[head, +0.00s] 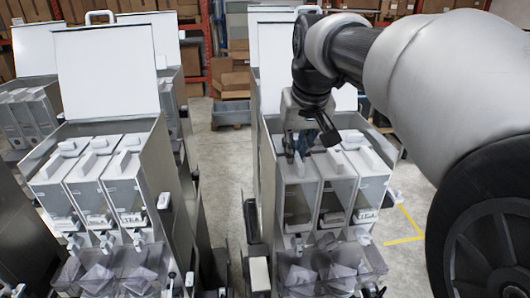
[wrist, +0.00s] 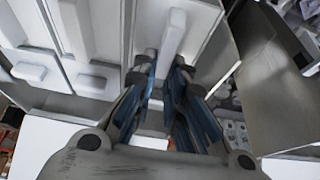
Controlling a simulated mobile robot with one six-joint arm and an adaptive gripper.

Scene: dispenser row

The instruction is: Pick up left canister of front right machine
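The front right machine (head: 268,215) stands with its lid up and holds three grey-white canisters side by side. Its left canister (head: 298,203) is seated in the machine, with a raised white handle bar on top. My gripper (head: 296,152) points down at the top of this canister. In the wrist view, the white handle bar (wrist: 173,32) runs up to the fingertips of my gripper (wrist: 163,64), which lie at either side of its near end. The gap is narrow, and I cannot tell whether the fingers press on the bar.
The middle canister (head: 338,190) and right canister (head: 372,178) stand close beside the left one. The open lid (head: 272,62) rises behind. Another machine (head: 110,185) stands at left across a narrow floor gap (head: 222,165). A clear tray (head: 325,268) juts out in front.

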